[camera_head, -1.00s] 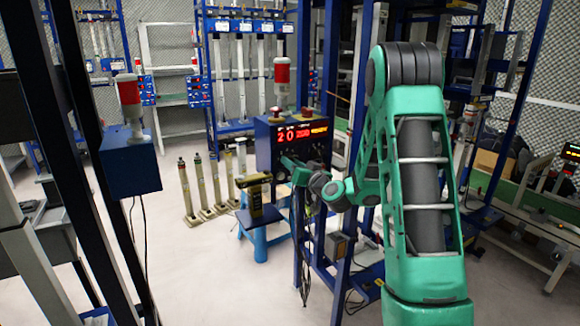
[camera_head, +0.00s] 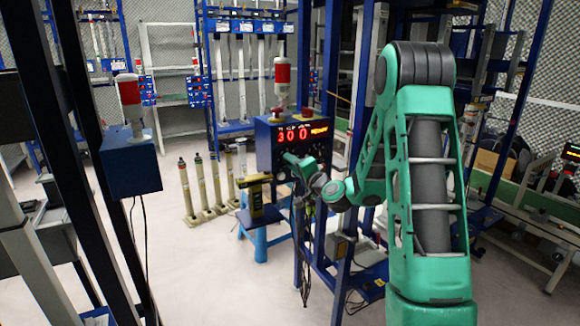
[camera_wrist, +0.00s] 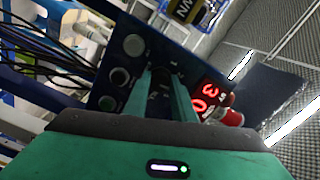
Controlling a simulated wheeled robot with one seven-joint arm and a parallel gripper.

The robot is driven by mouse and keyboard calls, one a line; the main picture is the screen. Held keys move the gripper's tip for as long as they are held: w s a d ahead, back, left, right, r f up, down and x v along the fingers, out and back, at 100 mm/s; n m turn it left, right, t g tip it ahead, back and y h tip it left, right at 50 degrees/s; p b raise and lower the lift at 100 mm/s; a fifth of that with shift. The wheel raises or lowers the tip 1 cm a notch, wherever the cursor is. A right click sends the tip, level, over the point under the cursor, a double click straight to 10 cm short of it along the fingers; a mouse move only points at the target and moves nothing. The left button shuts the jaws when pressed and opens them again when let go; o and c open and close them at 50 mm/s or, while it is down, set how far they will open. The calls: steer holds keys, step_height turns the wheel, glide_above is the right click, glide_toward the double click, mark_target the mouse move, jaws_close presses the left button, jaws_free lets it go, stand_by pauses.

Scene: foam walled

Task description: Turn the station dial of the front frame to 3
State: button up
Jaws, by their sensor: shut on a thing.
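The front frame's blue control box (camera_head: 264,150) stands mid-picture in the head view, with a lit red display (camera_head: 300,134) whose first digit reads 3. My gripper (camera_head: 288,158) reaches the box face below the display. In the wrist view its two green fingers (camera_wrist: 166,84) lie against the dark panel (camera_wrist: 108,75), shut on the station dial (camera_wrist: 160,82), which is mostly hidden between them. The display also shows in the wrist view (camera_wrist: 209,95), turned sideways, with red digits including a 3.
Round knobs or buttons (camera_wrist: 134,45) line the panel beside the fingers. A red-and-white signal lamp (camera_head: 282,78) stands on the box. Blue frame posts stand close to my arm.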

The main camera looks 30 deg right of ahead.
steer(key=shift+f+m, duration=0.1)
steer(key=shift+m, duration=0.5)
steer(key=o, duration=1.1)
steer(key=shift+c, duration=0.2)
steer(key=shift+s, duration=0.15)
steer(key=s, duration=1)
steer(key=shift+s, duration=0.2)
steer(key=shift+a, duration=0.1)
